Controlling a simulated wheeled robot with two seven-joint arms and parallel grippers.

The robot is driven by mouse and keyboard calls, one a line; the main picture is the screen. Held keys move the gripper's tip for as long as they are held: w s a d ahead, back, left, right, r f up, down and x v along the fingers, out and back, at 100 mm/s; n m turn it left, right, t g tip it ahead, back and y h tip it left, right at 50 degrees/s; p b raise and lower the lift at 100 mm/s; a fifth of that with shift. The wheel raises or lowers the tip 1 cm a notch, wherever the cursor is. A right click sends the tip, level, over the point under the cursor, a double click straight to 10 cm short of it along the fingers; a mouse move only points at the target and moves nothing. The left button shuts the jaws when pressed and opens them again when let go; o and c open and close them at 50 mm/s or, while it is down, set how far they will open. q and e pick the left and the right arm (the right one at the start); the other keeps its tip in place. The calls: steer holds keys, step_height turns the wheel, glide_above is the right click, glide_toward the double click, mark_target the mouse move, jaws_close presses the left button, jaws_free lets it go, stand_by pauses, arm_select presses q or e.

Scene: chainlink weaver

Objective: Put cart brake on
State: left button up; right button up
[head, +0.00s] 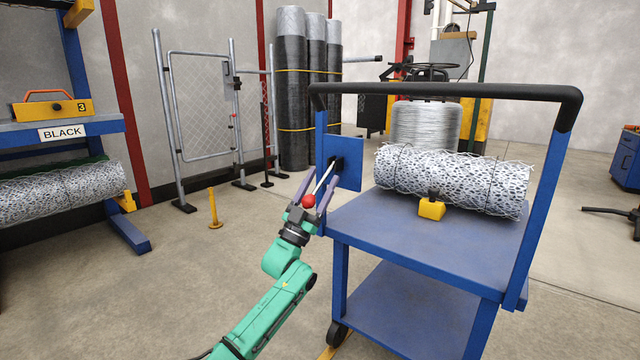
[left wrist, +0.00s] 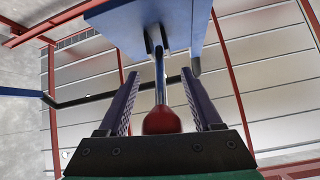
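The blue cart (head: 430,215) stands at the right with a black push handle (head: 440,90). A blue plate (head: 351,172) on its left post carries the brake lever, a silver rod (head: 325,177) with a red knob (head: 309,201). The rod slants down and left from a black pivot. My left gripper (head: 320,180) reaches up around the lever, one finger on each side. In the left wrist view, the gripper (left wrist: 160,78) is open, with the red knob (left wrist: 161,121) and rod (left wrist: 160,75) between the fingers and gaps on both sides. My right gripper is not in view.
A wire mesh roll (head: 455,182) lies on the cart's top shelf against a yellow chock (head: 431,209). A yellow floor post (head: 214,210) stands left of my arm. A blue rack (head: 70,130) is at far left. Floor between rack and cart is mostly clear.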

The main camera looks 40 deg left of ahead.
mark_target(308, 207)
arm_select(q)
steer(key=p+v, duration=0.1)
steer(key=v, duration=0.5)
steer(key=shift+s+f, duration=0.2)
steer(key=shift+f, duration=0.05)
steer(key=p+v, duration=0.1)
steer(key=v, duration=0.7)
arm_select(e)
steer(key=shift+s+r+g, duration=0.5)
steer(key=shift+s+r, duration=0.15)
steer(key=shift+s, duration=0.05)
arm_select(q)
steer(key=shift+r, duration=0.1)
